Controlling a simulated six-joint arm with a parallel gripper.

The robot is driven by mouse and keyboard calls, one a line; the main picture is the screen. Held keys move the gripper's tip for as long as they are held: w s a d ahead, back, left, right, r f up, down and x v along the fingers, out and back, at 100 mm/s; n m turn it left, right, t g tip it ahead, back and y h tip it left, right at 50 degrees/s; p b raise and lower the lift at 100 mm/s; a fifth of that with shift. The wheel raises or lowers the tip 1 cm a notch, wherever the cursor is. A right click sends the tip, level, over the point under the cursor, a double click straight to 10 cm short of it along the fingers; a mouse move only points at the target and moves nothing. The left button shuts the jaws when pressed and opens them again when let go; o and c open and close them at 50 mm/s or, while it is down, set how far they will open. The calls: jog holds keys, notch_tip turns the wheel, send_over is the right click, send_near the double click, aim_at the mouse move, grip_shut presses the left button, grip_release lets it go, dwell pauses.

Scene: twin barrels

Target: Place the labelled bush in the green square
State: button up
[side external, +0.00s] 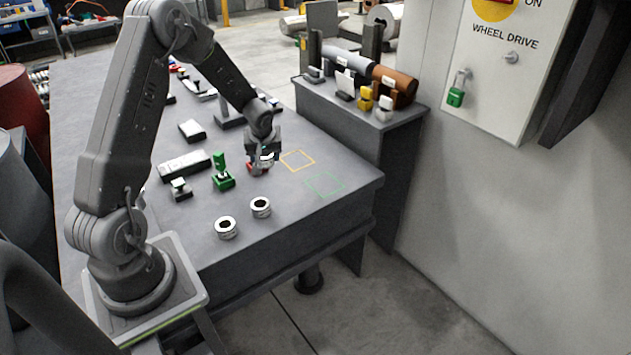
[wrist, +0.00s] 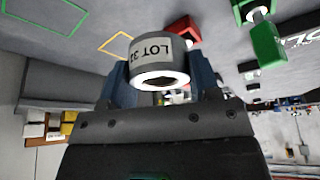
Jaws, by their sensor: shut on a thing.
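The labelled bush (wrist: 152,62) is a grey ring with a white label reading "LOT 32". My gripper (wrist: 164,78) is shut on it, with a blue-grey finger on each side. In the side view my gripper (side external: 262,160) is over the table beside the yellow square, and the held bush is hard to make out there. The green square (side external: 324,184) is a thin outline near the table's right front corner, and it also shows in the wrist view (wrist: 45,14). Two other silver bushes (side external: 226,228) (side external: 261,207) stand on the table near the front edge.
A yellow outlined square (side external: 297,160) lies between my gripper and the green square. A red block (wrist: 182,30) is close by the gripper. A green fixture (side external: 222,175) stands to its left. The green square is bare. A side bench (side external: 412,115) carries rollers and padlocks.

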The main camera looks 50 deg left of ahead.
jog(key=w+m+t+h, duration=0.1)
jog(key=w+m+t, duration=0.1)
jog(key=w+m, duration=0.45)
send_over(326, 182)
jog(key=shift+n, duration=0.45)
jog(key=f, duration=0.4)
jog(key=s+f, duration=0.1)
jog(key=f, duration=0.1)
jog(key=shift+d+f, duration=0.2)
jog(key=shift+d, duration=0.1)
jog(key=shift+f, duration=1.95)
jog(key=o, duration=1.1)
jog(key=shift+f, duration=0.2)
jog(key=shift+o, duration=0.2)
